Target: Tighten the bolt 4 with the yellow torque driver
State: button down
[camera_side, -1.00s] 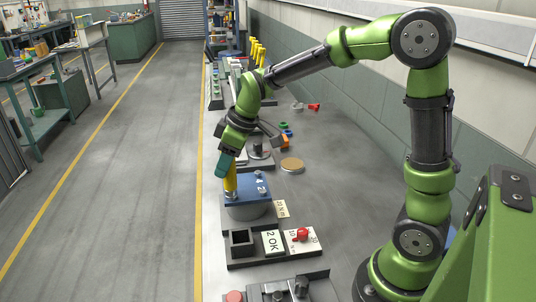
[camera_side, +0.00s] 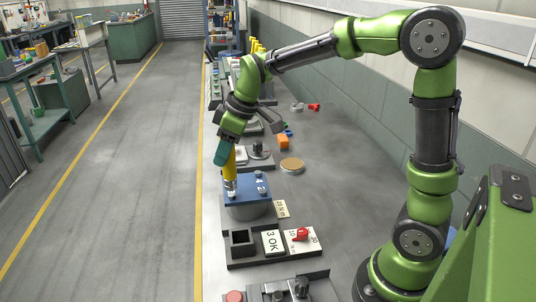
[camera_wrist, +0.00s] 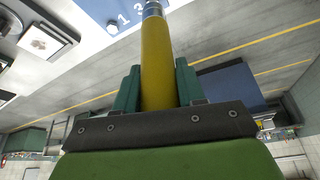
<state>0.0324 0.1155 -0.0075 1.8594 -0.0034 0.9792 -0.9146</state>
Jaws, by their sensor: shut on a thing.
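The yellow torque driver (camera_side: 229,168) is held by my gripper (camera_side: 223,152); its metal tip points down at the near left part of the blue pump plate (camera_side: 246,193). In the wrist view, the driver (camera_wrist: 157,60) runs between the two teal fingers of my gripper (camera_wrist: 157,88). A silver shaft shows below the yellow handle, and whether the tip touches a bolt is not clear. Bolt heads show on the plate's right side (camera_side: 261,189). In the wrist view, the plate (camera_wrist: 95,8) shows the marks 1 and 3. I cannot tell which bolt is number 4.
Yellow-handled tools (camera_side: 257,47) stand at the back. The bench right of the pump is largely clear.

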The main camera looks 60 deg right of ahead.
jog(key=shift+r, duration=0.65)
